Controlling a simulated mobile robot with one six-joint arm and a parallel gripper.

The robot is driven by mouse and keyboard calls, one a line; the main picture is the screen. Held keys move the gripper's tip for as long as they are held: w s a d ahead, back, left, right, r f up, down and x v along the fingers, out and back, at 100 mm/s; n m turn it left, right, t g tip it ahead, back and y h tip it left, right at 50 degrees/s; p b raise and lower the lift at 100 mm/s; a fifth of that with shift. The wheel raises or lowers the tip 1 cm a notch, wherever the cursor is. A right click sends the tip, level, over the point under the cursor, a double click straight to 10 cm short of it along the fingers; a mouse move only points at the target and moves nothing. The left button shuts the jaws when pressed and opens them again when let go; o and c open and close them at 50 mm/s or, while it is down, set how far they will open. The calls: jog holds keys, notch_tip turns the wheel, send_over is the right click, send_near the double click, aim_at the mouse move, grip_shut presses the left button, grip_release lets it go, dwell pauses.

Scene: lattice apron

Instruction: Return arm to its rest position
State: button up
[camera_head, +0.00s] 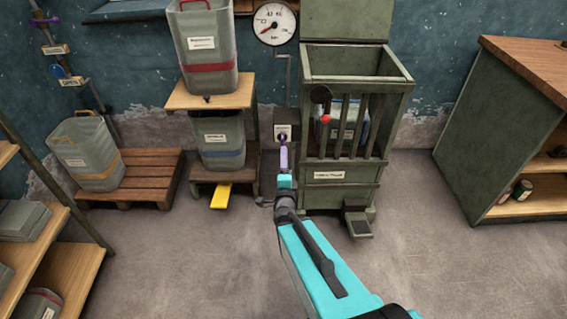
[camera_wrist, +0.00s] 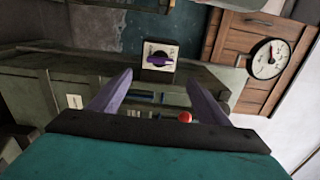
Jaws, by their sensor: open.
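My arm (camera_head: 318,268) is teal and reaches forward from the bottom right of the head view toward the green barred cabinet. My gripper (camera_head: 283,150) is at its far end, in front of a small dark box with a purple knob. In the wrist view my gripper (camera_wrist: 160,95) shows two purple fingers spread apart with nothing between them. The purple knob (camera_wrist: 159,60) on its pale plate lies beyond the fingertips, apart from them. A red ball-shaped handle (camera_wrist: 185,117) shows near the right finger.
The barred cabinet (camera_head: 340,176) with a foot pedal (camera_head: 358,222) stands right of my gripper. Stacked bins (camera_head: 222,140) and a pallet (camera_head: 150,165) stand left. A shelf (camera_head: 40,245) is at far left and a wooden-topped cabinet (camera_head: 500,110) at right. The front floor is clear.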

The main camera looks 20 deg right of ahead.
dwell(0.4)
jog(key=s+a+f+n+g+y+p, duration=0.1)
jog(key=s+a+f+n+g+y, duration=0.15)
jog(key=s+a+f+n, duration=0.4)
jog(key=s+a+f+n+g+y+p, duration=0.1)
jog(key=s+a+f+g+y+p, duration=0.2)
jog(key=f, duration=0.6)
jog(key=s+a+f+n+g+y, duration=0.2)
jog(key=s+a+f+n+g, duration=0.25)
jog(key=a+f, duration=0.3)
jog(key=s+f+n+g, duration=0.2)
jog(key=s+f+g, duration=0.1)
jog(key=s, duration=0.4)
jog(key=s+f+n+g, duration=0.3)
jog(key=s, duration=0.5)
jog(key=s+r+n+g, duration=0.1)
jog(key=s+n+g, duration=0.2)
jog(key=s, duration=0.3)
jog(key=s+d+r+n+g, duration=0.1)
jog(key=s+n+g, duration=0.1)
jog(key=s, duration=0.4)
jog(key=shift+s+r+n+g+p, duration=0.15)
jog(key=shift+r+n+g+p, duration=0.15)
jog(key=shift+n+g+p, duration=0.15)
jog(key=shift+h, duration=0.25)
